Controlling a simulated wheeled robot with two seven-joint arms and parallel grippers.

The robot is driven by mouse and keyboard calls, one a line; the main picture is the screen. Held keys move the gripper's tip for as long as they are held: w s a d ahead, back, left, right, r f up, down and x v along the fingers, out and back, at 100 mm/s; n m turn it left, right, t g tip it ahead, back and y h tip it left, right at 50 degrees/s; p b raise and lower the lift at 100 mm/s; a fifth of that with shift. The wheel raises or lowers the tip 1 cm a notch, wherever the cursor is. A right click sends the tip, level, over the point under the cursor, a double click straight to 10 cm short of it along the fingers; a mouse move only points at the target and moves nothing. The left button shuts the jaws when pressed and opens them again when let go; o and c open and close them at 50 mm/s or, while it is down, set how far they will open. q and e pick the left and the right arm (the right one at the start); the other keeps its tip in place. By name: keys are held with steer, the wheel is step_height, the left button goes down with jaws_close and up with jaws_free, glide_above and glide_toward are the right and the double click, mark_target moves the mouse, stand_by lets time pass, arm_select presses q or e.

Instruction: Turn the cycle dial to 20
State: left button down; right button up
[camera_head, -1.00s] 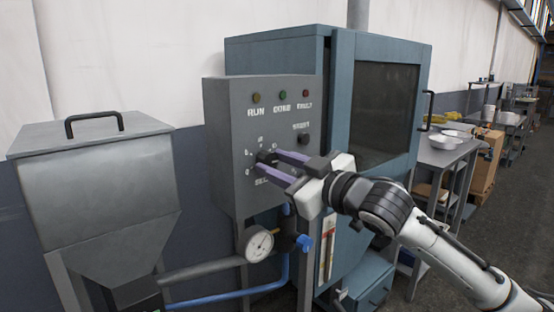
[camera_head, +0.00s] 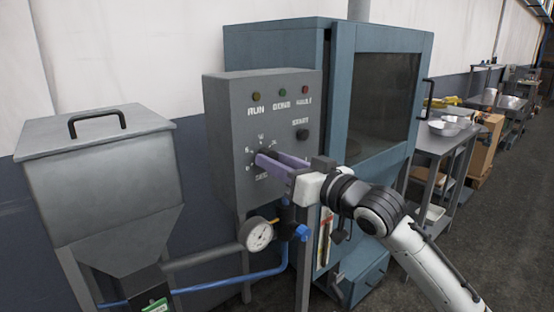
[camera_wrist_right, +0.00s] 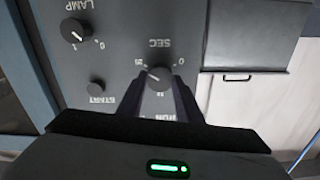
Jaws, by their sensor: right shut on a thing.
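The cycle dial is a small dark knob on the grey control panel (camera_head: 222,125), above the letters SEC. In the head view my right gripper (camera_head: 260,159) reaches it from the right with purple fingers, which mostly hide the dial. In the right wrist view the dial (camera_wrist_right: 159,76) sits between the two dark fingertips of the right gripper (camera_wrist_right: 163,85), which is shut on it. A pale mark shows on the dial's face. Numbers stand around it, but the exact setting is too small to read with certainty. My left gripper is not in view.
A START button (camera_wrist_right: 96,88) and a LAMP knob (camera_wrist_right: 75,30) are near the dial. A pressure gauge (camera_head: 257,235) and blue pipe are below the panel. A grey hopper (camera_head: 100,180) stands left; the blue cabinet (camera_head: 345,35) with a glass door is right.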

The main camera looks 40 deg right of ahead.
stand_by(0.3)
steer(key=o, duration=1)
steer(key=shift+o, duration=0.2)
steer(key=s+b, duration=0.1)
steer(key=s, duration=0.9)
steer(key=shift+s+d+b, duration=0.15)
steer(key=shift+d+b, duration=0.15)
steer(key=shift+d, duration=0.1)
